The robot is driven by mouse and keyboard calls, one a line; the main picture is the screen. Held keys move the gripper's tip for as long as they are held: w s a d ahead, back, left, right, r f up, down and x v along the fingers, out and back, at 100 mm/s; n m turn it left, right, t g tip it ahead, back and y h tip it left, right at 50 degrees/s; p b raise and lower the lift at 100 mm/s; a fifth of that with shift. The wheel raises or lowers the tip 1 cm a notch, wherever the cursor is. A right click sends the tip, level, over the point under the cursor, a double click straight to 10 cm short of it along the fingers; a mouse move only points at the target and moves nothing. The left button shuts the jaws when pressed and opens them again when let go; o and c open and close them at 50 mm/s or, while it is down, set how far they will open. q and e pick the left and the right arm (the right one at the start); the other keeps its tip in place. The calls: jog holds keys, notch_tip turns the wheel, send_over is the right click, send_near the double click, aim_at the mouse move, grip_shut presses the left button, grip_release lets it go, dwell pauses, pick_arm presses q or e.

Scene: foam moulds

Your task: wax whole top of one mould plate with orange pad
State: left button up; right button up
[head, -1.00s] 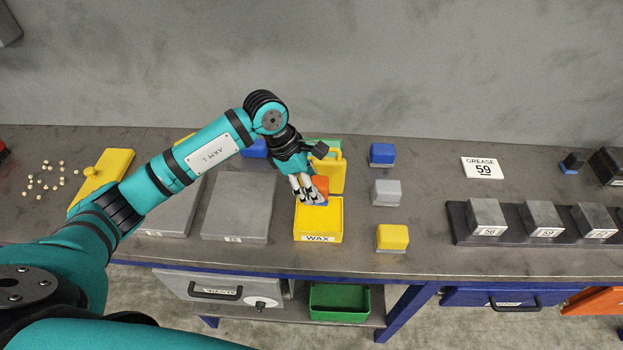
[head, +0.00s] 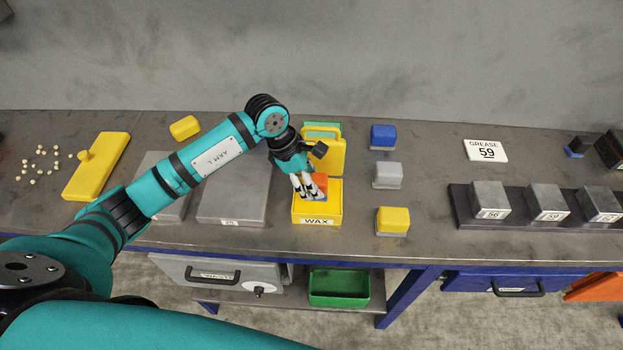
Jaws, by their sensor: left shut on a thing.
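My left gripper (head: 308,187) is shut on the orange pad (head: 320,180). It holds the pad at the yellow box labelled WAX (head: 318,211), over its open top; I cannot tell whether the pad touches the wax inside. Two grey mould plates lie left of the box. The nearer one to the box (head: 235,195) is mostly clear, and the other plate (head: 173,208) is partly hidden behind my left arm. My right gripper is not in view.
Blue (head: 383,136), grey (head: 388,175) and yellow (head: 393,220) blocks stand right of the WAX box. A yellow float with a knob (head: 98,165) and scattered beads lie at left. A GREASE 59 sign (head: 486,150) and a rack of metal blocks (head: 470,213) are at right.

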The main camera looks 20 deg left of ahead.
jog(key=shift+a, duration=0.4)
pick_arm(q)
jog(key=shift+f, duration=0.15)
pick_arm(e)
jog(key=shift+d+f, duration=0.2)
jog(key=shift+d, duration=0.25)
pick_arm(q)
jog(key=shift+f+b, duration=0.3)
jog(key=shift+b, duration=0.2)
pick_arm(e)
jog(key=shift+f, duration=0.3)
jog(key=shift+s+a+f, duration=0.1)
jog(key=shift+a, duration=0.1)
pick_arm(q)
jog(key=shift+f+b, duration=0.1)
jog(key=shift+b, duration=0.2)
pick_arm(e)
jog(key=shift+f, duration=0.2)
pick_arm(q)
jog(key=shift+s, duration=0.1)
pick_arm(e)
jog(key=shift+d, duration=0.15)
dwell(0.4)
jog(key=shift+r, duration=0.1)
